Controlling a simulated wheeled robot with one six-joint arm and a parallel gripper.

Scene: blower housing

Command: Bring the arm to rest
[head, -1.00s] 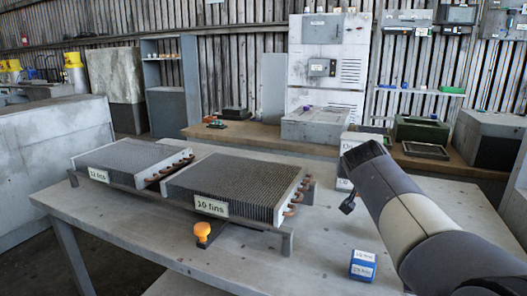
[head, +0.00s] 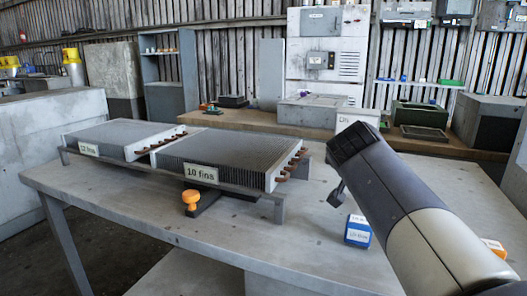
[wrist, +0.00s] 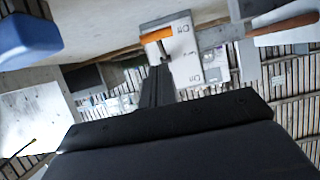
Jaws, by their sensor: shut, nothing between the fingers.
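My arm reaches in from the lower right of the head view, over the right part of the grey table (head: 300,225). My gripper (head: 337,193) shows there as a small dark piece below the arm's dark end, above the table. In the wrist view my gripper (wrist: 157,85) is a dark narrow pair of fingers, shut and empty. Nothing is held.
Two finned blocks, labelled "10 fins" (head: 222,160) and apparently "12 fins" (head: 118,138), sit on a rack left of my arm. An orange knob (head: 190,198) is in front. A blue-and-white box (head: 357,230) stands close to my arm. An orange-topped item (head: 494,247) is at right.

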